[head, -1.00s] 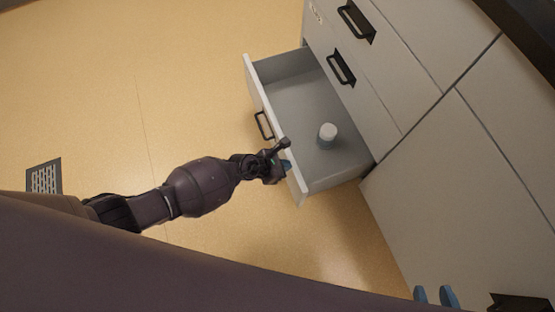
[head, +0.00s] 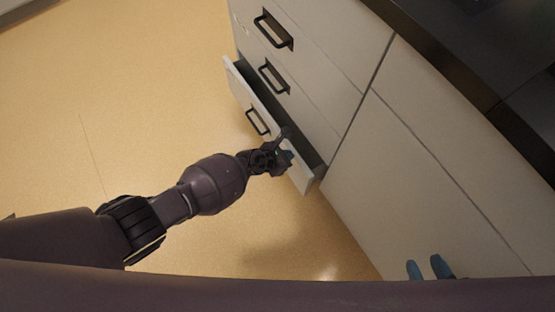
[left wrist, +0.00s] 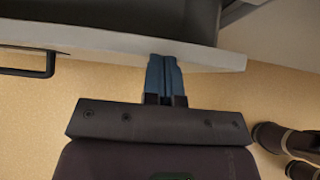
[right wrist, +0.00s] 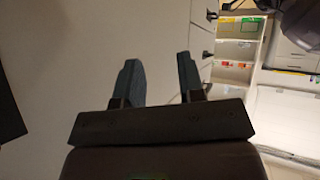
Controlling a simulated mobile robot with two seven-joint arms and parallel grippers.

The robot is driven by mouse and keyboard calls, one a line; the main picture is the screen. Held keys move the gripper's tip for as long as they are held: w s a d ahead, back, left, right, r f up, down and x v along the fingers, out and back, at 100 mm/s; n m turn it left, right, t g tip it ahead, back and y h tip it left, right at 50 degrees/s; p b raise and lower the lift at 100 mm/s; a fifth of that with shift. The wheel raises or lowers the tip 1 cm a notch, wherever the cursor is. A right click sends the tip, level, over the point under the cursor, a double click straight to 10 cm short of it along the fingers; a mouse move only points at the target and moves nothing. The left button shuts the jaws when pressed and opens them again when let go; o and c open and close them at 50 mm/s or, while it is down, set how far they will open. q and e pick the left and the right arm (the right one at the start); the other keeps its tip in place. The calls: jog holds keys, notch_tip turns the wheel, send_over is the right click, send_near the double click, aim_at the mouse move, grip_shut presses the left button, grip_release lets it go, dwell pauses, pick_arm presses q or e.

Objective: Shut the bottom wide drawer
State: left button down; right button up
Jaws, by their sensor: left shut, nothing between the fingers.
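The bottom wide drawer (head: 237,88) stands partly open, with a narrow dark gap between its front and the cabinet. Its black handle (head: 257,122) faces left. My left gripper (head: 288,158) is at the outer face of the drawer front, near its right end. In the left wrist view, the left fingers (left wrist: 164,72) are shut together and empty, with their tips at the drawer front (left wrist: 110,40); contact looks likely but is hard to confirm. My right gripper (head: 428,268) is open and empty near the cabinet's right door; its spread fingers also show in the right wrist view (right wrist: 157,82).
Two closed drawers with black handles (head: 273,78) sit above. A plain cabinet panel (head: 400,180) lies to the right under a dark countertop (head: 450,70). The yellow floor (head: 120,120) left of the drawer is clear. Shelves (right wrist: 237,50) show in the right wrist view.

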pick_arm(q)
jog(key=shift+w+d, duration=0.7)
jog(key=shift+d, duration=0.3)
pick_arm(e)
jog(key=shift+w+d+r, duration=0.1)
jog(key=shift+w+d, duration=0.25)
jog(key=shift+d, duration=0.05)
pick_arm(q)
jog(key=shift+a, duration=0.1)
